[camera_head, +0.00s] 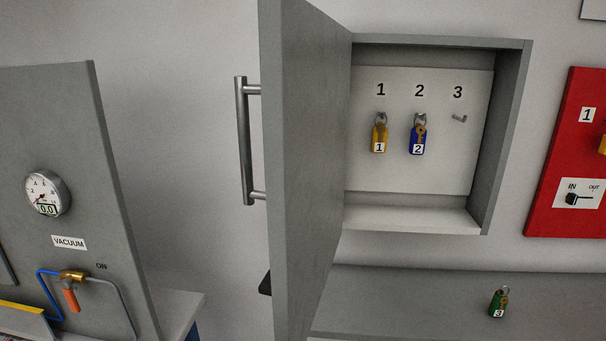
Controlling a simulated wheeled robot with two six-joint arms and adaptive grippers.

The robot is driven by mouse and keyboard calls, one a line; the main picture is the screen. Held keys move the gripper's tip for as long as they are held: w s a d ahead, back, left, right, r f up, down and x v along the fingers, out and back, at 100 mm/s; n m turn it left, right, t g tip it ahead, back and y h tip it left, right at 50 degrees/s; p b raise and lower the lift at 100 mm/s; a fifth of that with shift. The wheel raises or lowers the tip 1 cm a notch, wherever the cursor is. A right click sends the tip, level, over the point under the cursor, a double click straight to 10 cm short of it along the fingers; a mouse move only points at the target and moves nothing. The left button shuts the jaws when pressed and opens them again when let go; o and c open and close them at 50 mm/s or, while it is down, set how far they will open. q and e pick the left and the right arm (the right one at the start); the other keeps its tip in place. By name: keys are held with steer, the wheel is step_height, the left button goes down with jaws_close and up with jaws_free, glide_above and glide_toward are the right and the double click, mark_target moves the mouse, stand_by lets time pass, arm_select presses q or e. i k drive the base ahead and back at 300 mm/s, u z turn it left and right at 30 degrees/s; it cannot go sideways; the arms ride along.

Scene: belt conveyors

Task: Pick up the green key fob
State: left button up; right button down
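The green key fob (497,303) has a white tag numbered 3 and a brass-coloured key on it. It is on the grey shelf (400,298) below the open key cabinet, at the lower right of the head view. Inside the cabinet (415,219), a yellow fob (379,137) hangs under number 1 and a blue fob (417,139) under number 2. The hook (459,118) under number 3 is bare. Neither of my grippers shows in the head view.
The cabinet door (305,150) stands open towards me, with a long handle (243,140) on its left. A grey vacuum panel (75,150) with a gauge is at left. A red panel (560,140) is at right. The shelf around the green fob is clear.

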mark_target(497, 306)
steer(key=u, duration=1.5)
steer(key=k, duration=0.95)
steer(key=z, duration=1.1)
steer(key=i, duration=0.5)
steer(key=z, duration=0.05)
